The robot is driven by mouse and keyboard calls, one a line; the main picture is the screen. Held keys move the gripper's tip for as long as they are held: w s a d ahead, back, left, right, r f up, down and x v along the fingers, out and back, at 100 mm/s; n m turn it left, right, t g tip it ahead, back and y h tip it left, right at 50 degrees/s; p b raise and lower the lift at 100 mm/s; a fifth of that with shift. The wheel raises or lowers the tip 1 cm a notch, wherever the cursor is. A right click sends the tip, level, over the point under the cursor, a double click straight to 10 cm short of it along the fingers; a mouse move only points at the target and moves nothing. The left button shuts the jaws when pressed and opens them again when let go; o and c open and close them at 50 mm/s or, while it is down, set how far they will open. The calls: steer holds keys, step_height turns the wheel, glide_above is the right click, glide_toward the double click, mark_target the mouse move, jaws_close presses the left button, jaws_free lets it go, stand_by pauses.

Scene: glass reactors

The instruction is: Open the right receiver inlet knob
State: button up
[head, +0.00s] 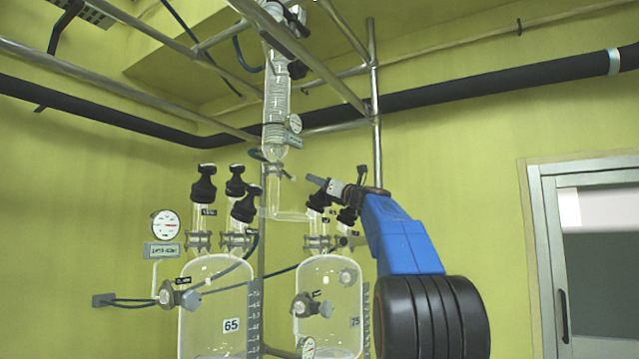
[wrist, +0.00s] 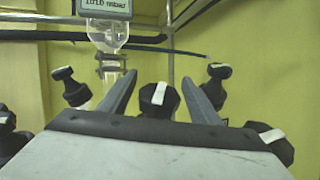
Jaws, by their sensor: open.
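The right receiver (head: 330,275) is a clear glass vessel with black knobs on top. My gripper (head: 323,184) is beside and partly in front of these knobs in the head view. In the wrist view my gripper (wrist: 161,78) is open, one finger on each side of a black knob (wrist: 158,98) with a white stripe. The knob appears between the fingers; I cannot tell whether they touch it. One knob (head: 318,200) shows just below the gripper tip in the head view. The knob labels are too small to read, so I cannot tell which is the inlet.
The left receiver (head: 215,290) stands beside it with its own black knobs (head: 204,184). More knobs (wrist: 70,88) flank the fingers in the wrist view. A glass column (head: 276,100) and metal rails (head: 375,110) rise behind. A door (head: 600,270) is at the right.

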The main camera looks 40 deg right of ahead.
steer(key=shift+w+a+r, duration=0.1)
steer(key=shift+w+r, duration=0.15)
steer(key=shift+w, duration=0.3)
steer(key=shift+c, duration=0.5)
steer(key=c, duration=1)
steer(key=shift+o, duration=0.2)
steer(key=shift+n+y, duration=0.3)
steer(key=shift+y, duration=0.1)
steer(key=shift+n+y, duration=0.5)
steer(key=shift+y, duration=0.1)
steer(key=shift+s+a+n+g+y, duration=0.1)
steer(key=shift+a+n+g+y, duration=0.15)
steer(key=shift+n+y, duration=0.75)
steer(key=shift+a+n+g+y, duration=0.2)
steer(key=shift+n+y, duration=0.5)
steer(key=shift+y, duration=0.6)
